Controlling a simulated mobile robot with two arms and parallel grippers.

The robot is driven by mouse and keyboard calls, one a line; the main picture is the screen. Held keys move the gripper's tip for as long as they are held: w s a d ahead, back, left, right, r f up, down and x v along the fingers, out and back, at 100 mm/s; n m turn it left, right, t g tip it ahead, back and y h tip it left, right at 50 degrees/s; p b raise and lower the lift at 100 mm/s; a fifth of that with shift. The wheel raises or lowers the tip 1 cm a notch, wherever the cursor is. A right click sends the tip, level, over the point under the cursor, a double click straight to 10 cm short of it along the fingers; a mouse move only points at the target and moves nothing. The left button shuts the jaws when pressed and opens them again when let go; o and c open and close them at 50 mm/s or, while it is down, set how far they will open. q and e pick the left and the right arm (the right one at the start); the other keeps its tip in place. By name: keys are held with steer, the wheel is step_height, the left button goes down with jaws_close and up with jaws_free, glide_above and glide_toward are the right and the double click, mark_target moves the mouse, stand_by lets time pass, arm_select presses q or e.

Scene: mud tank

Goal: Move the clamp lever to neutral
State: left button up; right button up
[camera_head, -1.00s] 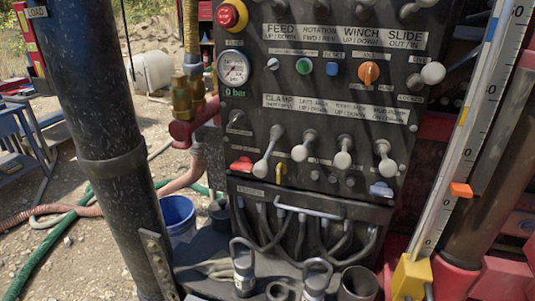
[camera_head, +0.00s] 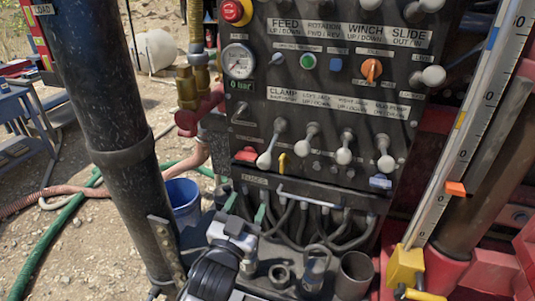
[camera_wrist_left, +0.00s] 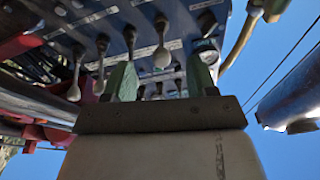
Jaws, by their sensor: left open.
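The control panel (camera_head: 330,75) carries a row of white-knobbed levers. The clamp lever (camera_head: 265,159), leftmost of the large ones and below the CLAMP label (camera_head: 284,91), slants down to the left. Its knob hangs slightly lower than the one beside it. My left gripper (camera_head: 245,206) is open and empty, with green fingertips, below the clamp lever and in front of the hoses, apart from the lever. In the left wrist view the open fingers (camera_wrist_left: 162,80) point toward several levers; I cannot tell which is the clamp lever there. My right gripper is not in view.
Hoses (camera_head: 300,221) hang under the panel. A thick black post (camera_head: 110,140) stands left, a measuring scale (camera_head: 465,125) right. A blue bucket (camera_head: 183,201) stands behind.

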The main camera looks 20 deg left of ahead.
mark_target(268, 153)
arm_select(q)
steer(key=shift+m+t+h, duration=0.3)
steer(key=shift+t+h, duration=0.1)
steer(key=shift+t, duration=0.5)
steer(key=p+x, duration=0.1)
steer(key=x, duration=0.2)
steer(key=r+p+x, duration=0.1)
steer(key=x, duration=0.3)
steer(key=s+r+p+x, duration=0.1)
steer(key=x, duration=0.3)
steer(key=shift+d+r+p, duration=0.1)
steer(key=shift+d+p, duration=0.2)
steer(key=shift+x, duration=0.8)
jaws_close()
steer(key=shift+w, duration=0.15)
